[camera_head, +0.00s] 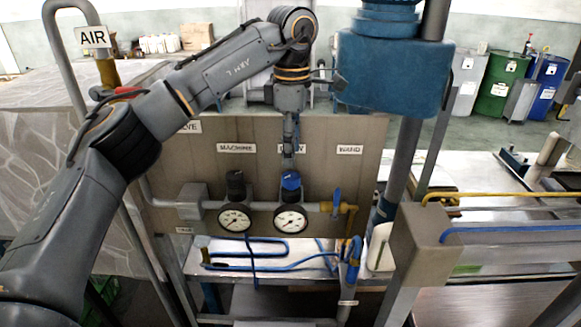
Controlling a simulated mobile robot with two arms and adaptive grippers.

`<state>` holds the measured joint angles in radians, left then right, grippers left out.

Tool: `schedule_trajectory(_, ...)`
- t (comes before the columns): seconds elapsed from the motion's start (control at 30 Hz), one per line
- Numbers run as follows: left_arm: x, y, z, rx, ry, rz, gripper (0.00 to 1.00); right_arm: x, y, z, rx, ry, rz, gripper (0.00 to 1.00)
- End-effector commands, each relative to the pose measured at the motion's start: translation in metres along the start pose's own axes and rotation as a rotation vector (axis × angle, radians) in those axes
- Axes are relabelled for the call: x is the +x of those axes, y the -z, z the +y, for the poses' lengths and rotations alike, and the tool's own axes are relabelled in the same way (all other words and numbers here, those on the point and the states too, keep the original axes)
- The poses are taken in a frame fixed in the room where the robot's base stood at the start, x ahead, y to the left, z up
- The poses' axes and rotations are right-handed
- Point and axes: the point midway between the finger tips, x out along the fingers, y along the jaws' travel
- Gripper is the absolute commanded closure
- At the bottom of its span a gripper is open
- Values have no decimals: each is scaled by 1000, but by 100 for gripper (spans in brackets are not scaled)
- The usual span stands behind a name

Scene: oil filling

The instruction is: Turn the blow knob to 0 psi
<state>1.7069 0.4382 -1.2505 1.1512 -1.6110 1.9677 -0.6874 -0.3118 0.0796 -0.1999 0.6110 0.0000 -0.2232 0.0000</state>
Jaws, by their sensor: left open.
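The blow knob (291,182) is the blue knob on the grey panel, above the right-hand round gauge (290,219). The label above it is mostly hidden by my left gripper (290,160). That gripper points down from the wrist and is just above the blue knob; I cannot tell whether it touches it. It is open, with its fingers seen nearly edge-on. The needle reading on the gauge is too small to make out. A black knob (236,186) with its own gauge (235,218) sits to the left under the MACHINE label. My right gripper is not in view.
A small blue valve handle (337,200) is right of the blue knob, under the WAND label. Blue hoses (265,262) lie on the metal shelf below. A large blue housing (390,75) and its grey post stand right of my left gripper. A grey box (430,240) is at lower right.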

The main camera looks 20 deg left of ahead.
Motion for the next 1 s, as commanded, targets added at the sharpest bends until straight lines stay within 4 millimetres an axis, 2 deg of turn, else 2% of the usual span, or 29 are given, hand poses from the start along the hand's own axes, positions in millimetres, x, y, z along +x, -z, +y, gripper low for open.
schedule_trajectory(0.03,7,1,-1,0,4,1,52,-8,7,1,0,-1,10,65)
schedule_trajectory(0.2,36,1,0,1,2,0,52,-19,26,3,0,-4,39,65)
schedule_trajectory(0.3,47,0,0,1,1,0,52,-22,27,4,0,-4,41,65)
schedule_trajectory(0.5,57,0,0,1,-1,-1,52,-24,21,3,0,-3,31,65)
schedule_trajectory(0.7,58,0,0,1,-1,-1,52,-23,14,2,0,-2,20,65)
schedule_trajectory(0.73,58,0,0,1,-1,-1,54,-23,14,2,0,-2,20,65)
schedule_trajectory(0.93,58,0,0,1,-1,-1,93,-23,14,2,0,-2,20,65)
schedule_trajectory(1.0,58,0,0,0,-1,-1,93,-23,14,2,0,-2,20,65)
